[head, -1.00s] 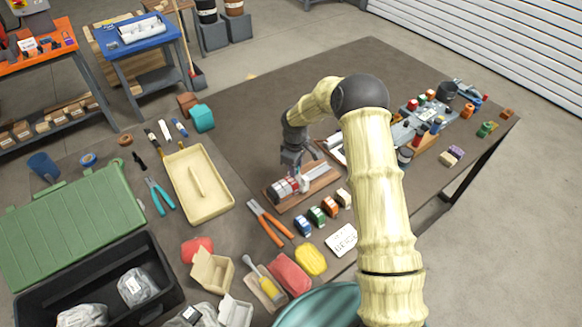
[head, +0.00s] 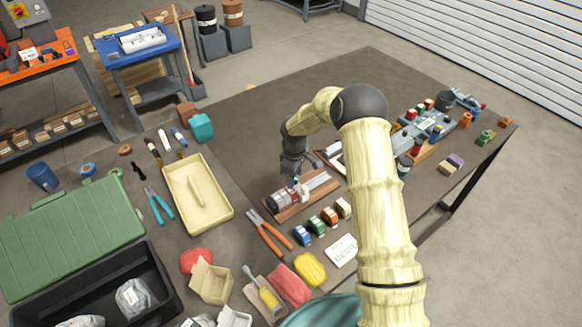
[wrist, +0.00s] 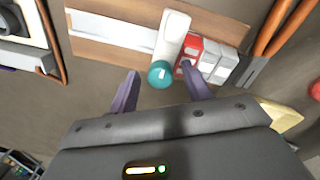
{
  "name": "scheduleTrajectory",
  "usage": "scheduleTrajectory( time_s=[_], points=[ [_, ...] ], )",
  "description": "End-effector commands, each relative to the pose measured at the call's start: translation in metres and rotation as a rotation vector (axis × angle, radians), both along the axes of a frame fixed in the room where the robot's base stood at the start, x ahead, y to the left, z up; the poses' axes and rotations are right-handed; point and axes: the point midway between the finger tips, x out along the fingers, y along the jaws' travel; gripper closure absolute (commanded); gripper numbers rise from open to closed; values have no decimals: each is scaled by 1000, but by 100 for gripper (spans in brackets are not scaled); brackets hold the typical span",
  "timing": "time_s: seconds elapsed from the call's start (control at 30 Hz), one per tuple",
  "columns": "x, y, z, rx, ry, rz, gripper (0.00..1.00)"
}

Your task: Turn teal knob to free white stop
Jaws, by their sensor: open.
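The teal knob (wrist: 160,74) shows in the wrist view, at the near end of the white stop (wrist: 173,35). The stop sits across a pale rail on a wooden board (wrist: 118,48), beside a red block (wrist: 189,52) and grey blocks (wrist: 219,66). My gripper (wrist: 160,80) is open, one finger on each side of the knob in the picture; I cannot tell whether either touches it. In the head view my gripper (head: 294,171) is above the board (head: 322,195), close to the white stop (head: 304,191). The knob is hard to make out there.
Orange-handled pliers (head: 268,234) lie left of the board. Several small coloured blocks (head: 316,225) line its front side, near a white label card (head: 342,250). A cream tray (head: 225,222) stands further left. Bare tabletop (head: 250,135) lies behind the board.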

Motion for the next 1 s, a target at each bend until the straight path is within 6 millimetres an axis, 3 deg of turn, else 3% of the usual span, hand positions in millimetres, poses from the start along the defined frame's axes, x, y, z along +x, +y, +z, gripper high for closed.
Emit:
scheduleTrajectory(
  time_s=[0.27, 0.8, 1.0],
  points=[
    [0, 1, 32, 1, -5, 1, 51],
    [-4, 2, 141, 0, -6, 0, 51],
    [-5, 2, 168, 1, -4, 0, 51]
  ],
)
